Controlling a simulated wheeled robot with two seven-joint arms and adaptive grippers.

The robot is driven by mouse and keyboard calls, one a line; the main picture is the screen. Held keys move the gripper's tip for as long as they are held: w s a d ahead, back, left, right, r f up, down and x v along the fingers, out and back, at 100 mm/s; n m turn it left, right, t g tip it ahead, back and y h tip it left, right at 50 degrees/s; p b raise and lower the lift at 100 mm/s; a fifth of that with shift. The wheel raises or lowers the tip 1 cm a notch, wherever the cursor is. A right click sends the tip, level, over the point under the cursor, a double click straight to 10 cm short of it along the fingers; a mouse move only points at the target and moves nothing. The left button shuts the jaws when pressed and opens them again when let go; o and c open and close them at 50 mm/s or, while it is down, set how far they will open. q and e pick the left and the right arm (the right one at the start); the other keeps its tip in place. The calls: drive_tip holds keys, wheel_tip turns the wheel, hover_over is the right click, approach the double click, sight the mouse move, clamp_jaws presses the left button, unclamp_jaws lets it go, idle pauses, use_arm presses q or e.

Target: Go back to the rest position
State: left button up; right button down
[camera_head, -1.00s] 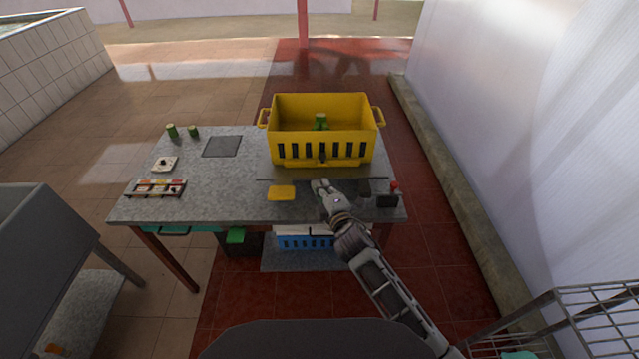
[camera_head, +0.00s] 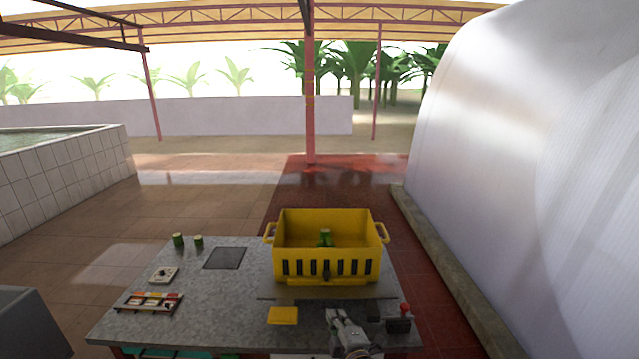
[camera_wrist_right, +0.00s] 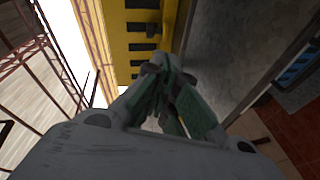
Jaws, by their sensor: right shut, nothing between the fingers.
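My right gripper (camera_head: 342,317) is low in the head view, at the front part of the grey table (camera_head: 220,290). Its fingers are shut with nothing between them. In the right wrist view the gripper's fingertips (camera_wrist_right: 158,65) meet in front of the yellow crate (camera_wrist_right: 130,45). In the head view the yellow crate (camera_head: 330,268) stands beyond the gripper, apart from it, with a green piece (camera_head: 326,238) inside. My left gripper is not in view.
A yellow block (camera_head: 282,315) lies left of the right gripper. A black box with a red knob (camera_head: 400,322) is to its right. Two green pieces (camera_head: 188,241), a dark square plate (camera_head: 224,258), a white device (camera_head: 163,275) and a small rack (camera_head: 150,302) sit on the left half.

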drive_tip(key=s+d+f+m+g+h, duration=0.1)
drive_tip(key=s+d+f+m+g, duration=0.35)
drive_tip(key=s, duration=0.45)
drive_tip(key=s+d+f+m+g+h, duration=0.1)
drive_tip(key=s+d+m+g, duration=0.2)
drive_tip(key=s+d+m, duration=0.55)
drive_tip(key=s+d+f+m+g+h, duration=0.2)
drive_tip(key=s+d+m+g, duration=0.15)
drive_tip(key=s, duration=0.65)
drive_tip(key=s+f+g, duration=0.2)
drive_tip(key=s+f, duration=0.1)
drive_tip(key=f, duration=3.1)
drive_tip(key=s+d+f, duration=0.2)
drive_tip(key=s+f, duration=0.7)
drive_tip(key=s, duration=0.2)
drive_tip(key=s+d+f+g, duration=0.1)
drive_tip(key=s+d+f, duration=0.1)
drive_tip(key=s+f, duration=0.8)
drive_tip(key=shift+s+d+n, duration=0.4)
drive_tip(key=shift+s+n, duration=0.05)
drive_tip(key=shift+s, duration=0.15)
